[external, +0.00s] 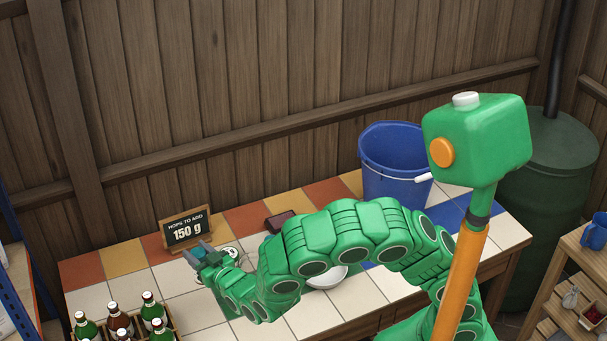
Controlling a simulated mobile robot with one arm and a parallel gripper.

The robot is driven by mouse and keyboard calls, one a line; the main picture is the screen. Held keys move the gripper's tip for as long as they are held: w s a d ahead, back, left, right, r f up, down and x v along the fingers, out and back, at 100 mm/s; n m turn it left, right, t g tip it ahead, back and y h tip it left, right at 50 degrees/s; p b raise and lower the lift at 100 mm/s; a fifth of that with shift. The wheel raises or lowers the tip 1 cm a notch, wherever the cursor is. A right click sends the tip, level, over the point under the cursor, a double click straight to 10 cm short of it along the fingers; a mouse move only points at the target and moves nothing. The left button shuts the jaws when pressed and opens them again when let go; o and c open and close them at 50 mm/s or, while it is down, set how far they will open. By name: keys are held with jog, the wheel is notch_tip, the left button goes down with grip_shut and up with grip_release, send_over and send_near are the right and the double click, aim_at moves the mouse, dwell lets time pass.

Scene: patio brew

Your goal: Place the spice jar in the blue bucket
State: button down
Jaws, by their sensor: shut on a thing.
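The blue bucket (393,165) stands upright at the back right of the tiled table, its white handle grip hanging on the near side. My gripper (197,252) is low over the back left of the table, well left of the bucket and in front of the small sign. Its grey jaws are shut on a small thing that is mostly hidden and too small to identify. I cannot make out the spice jar for certain anywhere.
A sign (184,229) reading 150 g stands behind my gripper. A crate of bottles (86,327) is at the front left. A white bowl (327,278) is partly behind my arm, and a dark box (281,219) lies at the back. A side shelf (578,247) is at right.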

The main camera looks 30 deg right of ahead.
jog(key=w+d+r+m+h, duration=0.25)
jog(key=w+d+r, duration=0.25)
jog(key=w+d, duration=0.45)
jog(key=w+d+r+m+h, duration=0.1)
jog(key=w+d+r+h, duration=0.5)
jog(key=d, duration=0.6)
jog(key=w+d+r+m+h, duration=0.1)
jog(key=w+d+r, duration=0.1)
jog(key=d, duration=1.2)
jog(key=w+d+r+m+h, duration=0.1)
jog(key=w+d, duration=0.3)
jog(key=d, duration=1.1)
jog(key=shift+d+r+m, duration=0.2)
jog(key=shift+r+m, duration=0.4)
jog(key=shift+m, duration=0.15)
